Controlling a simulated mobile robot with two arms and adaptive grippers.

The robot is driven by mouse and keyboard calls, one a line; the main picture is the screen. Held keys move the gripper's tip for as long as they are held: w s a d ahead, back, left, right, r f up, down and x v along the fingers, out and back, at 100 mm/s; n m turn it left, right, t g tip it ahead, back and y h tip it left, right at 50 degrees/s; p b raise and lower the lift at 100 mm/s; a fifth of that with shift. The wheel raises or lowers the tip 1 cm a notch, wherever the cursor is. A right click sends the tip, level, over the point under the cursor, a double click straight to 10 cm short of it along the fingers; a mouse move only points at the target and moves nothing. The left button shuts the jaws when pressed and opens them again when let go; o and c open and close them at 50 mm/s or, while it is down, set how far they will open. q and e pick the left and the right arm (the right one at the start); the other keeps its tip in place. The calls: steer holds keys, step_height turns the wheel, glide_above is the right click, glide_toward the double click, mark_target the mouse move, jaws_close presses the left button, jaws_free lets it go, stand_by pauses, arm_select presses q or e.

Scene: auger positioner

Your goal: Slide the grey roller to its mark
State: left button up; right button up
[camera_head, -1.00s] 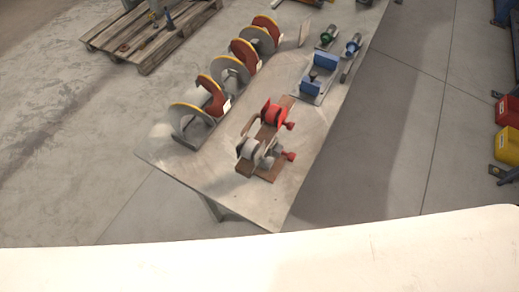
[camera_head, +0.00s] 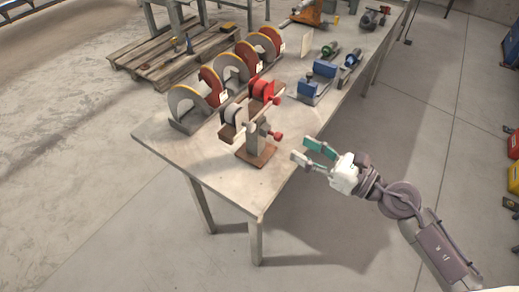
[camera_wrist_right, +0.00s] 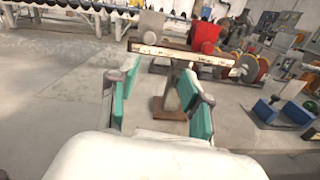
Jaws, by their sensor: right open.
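The grey roller (camera_head: 232,114) sits at the left side of a small stand on the near end of the metal table; it also shows in the right wrist view (camera_wrist_right: 151,24). A red roller (camera_head: 262,89) is beside it, at the far side. A pale horizontal bar (camera_wrist_right: 180,53) crosses in front of the rollers, above a brown base (camera_head: 255,153). I cannot make out the mark. My right gripper (camera_head: 307,156) has its teal fingers apart and empty, off the table's right edge, right of the stand. My left gripper is not in view.
Several red-and-grey discs in holders (camera_head: 196,96) line the table's left side. A blue clamp-like device (camera_head: 318,83) stands farther back. The table's near left corner is bare. Red knobs (camera_head: 277,136) stick out from the stand toward my right gripper.

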mark_target(254, 128)
steer(key=shift+n, duration=0.9)
steer(key=p+x, duration=0.1)
steer(key=x, duration=0.3)
steer(key=s+p+x, duration=0.1)
steer(key=x, duration=0.3)
steer(key=a+r+p+x, duration=0.1)
steer(key=p+x, duration=0.1)
steer(key=x, duration=0.2)
steer(key=shift+s+a+r, duration=0.1)
steer(key=shift+a, duration=0.1)
steer(key=shift+w+a, duration=0.45)
steer(key=shift+a, duration=0.15)
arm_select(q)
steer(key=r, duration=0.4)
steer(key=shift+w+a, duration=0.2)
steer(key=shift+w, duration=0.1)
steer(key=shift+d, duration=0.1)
arm_select(e)
steer(key=shift+c, duration=0.2)
jaws_close()
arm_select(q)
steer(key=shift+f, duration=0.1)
